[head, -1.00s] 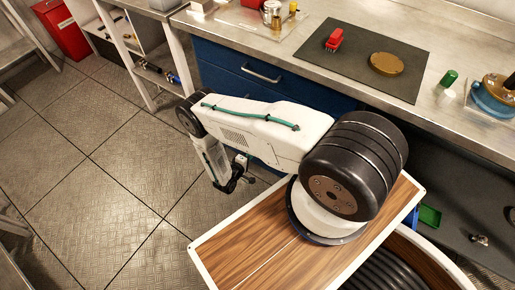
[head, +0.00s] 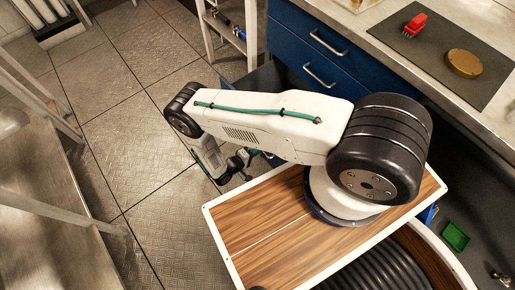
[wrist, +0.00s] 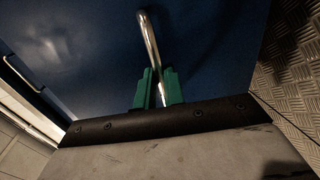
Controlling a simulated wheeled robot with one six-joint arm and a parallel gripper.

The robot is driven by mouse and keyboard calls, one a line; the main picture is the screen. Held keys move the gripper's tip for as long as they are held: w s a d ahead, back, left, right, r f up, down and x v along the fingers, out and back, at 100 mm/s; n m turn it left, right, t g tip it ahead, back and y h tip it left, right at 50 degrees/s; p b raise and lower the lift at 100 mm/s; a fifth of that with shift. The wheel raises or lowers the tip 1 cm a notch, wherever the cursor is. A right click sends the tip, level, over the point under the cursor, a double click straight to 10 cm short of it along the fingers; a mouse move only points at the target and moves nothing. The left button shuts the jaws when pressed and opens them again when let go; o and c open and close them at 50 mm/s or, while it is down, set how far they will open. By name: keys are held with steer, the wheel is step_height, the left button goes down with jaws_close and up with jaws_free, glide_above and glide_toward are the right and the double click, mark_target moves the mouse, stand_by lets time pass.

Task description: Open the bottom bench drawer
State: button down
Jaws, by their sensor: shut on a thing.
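My gripper (wrist: 158,85) has its green fingers closed around a shiny metal bar handle (wrist: 147,35) on a dark blue drawer front (wrist: 95,60) in the wrist view. In the head view my gripper (head: 237,166) is low beside the bench, below my white arm. Two higher blue drawers, an upper one (head: 290,22) and a middle one (head: 291,58), look shut. A dark grey area (head: 258,82) juts out below them and looks like the inside of the bottom drawer standing partly open. My arm hides most of it, so how far it is out cannot be told.
The steel bench top holds a dark mat (head: 440,45) with a red brush (head: 415,25) and a brown disc (head: 463,63). A shelf frame (head: 232,35) stands beyond the drawers. A metal table (head: 50,220) stands at left. Tiled floor (head: 140,100) is clear between.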

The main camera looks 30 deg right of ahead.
steer(key=shift+w+a, duration=0.1)
steer(key=shift+a, duration=0.05)
steer(key=c, duration=1.5)
jaws_free()
steer(key=v, duration=0.7)
steer(key=shift+a, duration=0.4)
steer(key=shift+r, duration=0.1)
